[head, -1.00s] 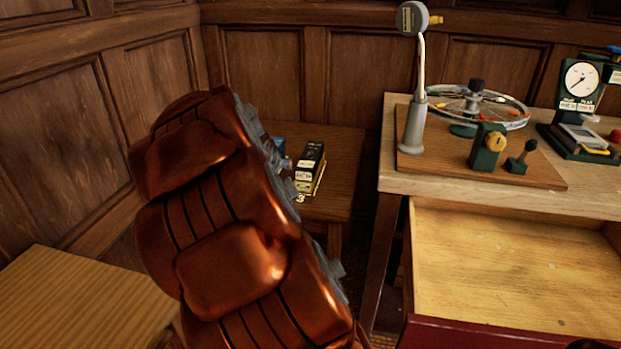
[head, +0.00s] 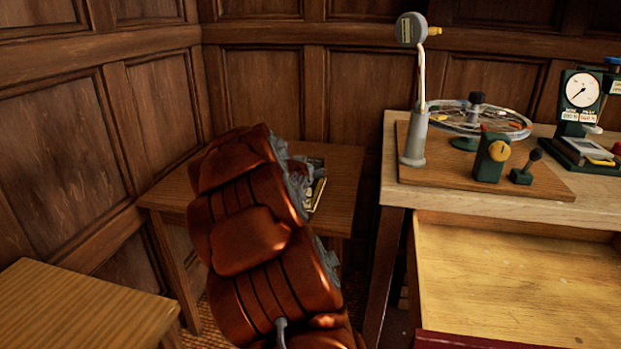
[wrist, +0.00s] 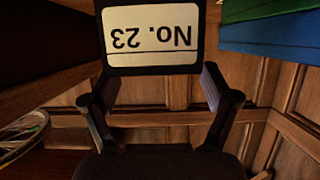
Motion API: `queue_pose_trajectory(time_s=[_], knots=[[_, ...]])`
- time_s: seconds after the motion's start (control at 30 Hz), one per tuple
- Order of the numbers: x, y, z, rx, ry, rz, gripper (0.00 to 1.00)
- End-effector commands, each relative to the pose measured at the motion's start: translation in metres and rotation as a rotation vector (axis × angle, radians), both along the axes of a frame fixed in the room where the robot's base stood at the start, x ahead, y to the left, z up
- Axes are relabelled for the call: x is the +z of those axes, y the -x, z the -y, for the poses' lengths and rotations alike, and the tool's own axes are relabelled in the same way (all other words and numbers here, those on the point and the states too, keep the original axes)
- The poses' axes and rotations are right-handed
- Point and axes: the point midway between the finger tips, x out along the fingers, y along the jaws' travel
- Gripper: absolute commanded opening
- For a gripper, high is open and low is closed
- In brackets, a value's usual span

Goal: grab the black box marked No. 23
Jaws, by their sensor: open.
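The black box with the white label "No. 23" (wrist: 153,36) shows upside down at the top of the wrist view, close in front of my gripper (wrist: 160,84). My gripper's two fingers are spread, one toward each side of the box's lower edge in the picture. I cannot tell whether they touch it. In the head view, my copper-coloured arm covers the gripper and most of the small items on the low wooden side table (head: 345,170), so the box cannot be made out clearly there.
A green thing (wrist: 262,9) and a blue thing (wrist: 270,36) are close to the right of the box in the wrist view. The workbench (head: 480,210) with an open drawer (head: 510,285) stands right of the side table. Another wooden table (head: 80,305) is at lower left.

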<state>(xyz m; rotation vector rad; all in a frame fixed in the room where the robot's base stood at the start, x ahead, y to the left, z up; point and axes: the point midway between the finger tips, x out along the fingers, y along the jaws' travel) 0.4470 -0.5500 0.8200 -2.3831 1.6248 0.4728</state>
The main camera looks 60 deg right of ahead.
Motion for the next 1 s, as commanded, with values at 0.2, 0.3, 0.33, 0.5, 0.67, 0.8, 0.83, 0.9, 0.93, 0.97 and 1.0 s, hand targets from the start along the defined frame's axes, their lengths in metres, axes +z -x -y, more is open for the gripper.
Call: queue_pose_trajectory(time_s=[0.2,0.3,0.33,0.5,0.67,0.8,0.83,0.9,0.93,0.97,1.0], knots=[[-0.013,-0.006,0.022,-0.001,-0.003,-0.001,0.86],[-0.014,-0.007,0.026,-0.001,-0.003,-0.001,0.86],[-0.014,-0.008,0.026,-0.001,-0.003,-0.001,0.86],[-0.013,-0.008,0.026,0.0,-0.002,0.0,0.86],[-0.013,-0.008,0.026,0.0,-0.002,0.0,0.7],[-0.013,-0.008,0.026,0.0,-0.002,0.0,0.55],[-0.013,-0.008,0.026,0.0,-0.002,0.0,0.52],[-0.013,-0.008,0.025,0.0,-0.002,0.0,0.45],[-0.013,-0.008,0.025,0.0,-0.002,0.0,0.42],[-0.013,-0.008,0.025,0.0,-0.002,0.0,0.39],[-0.013,-0.008,0.025,0.0,-0.002,0.0,0.34]])
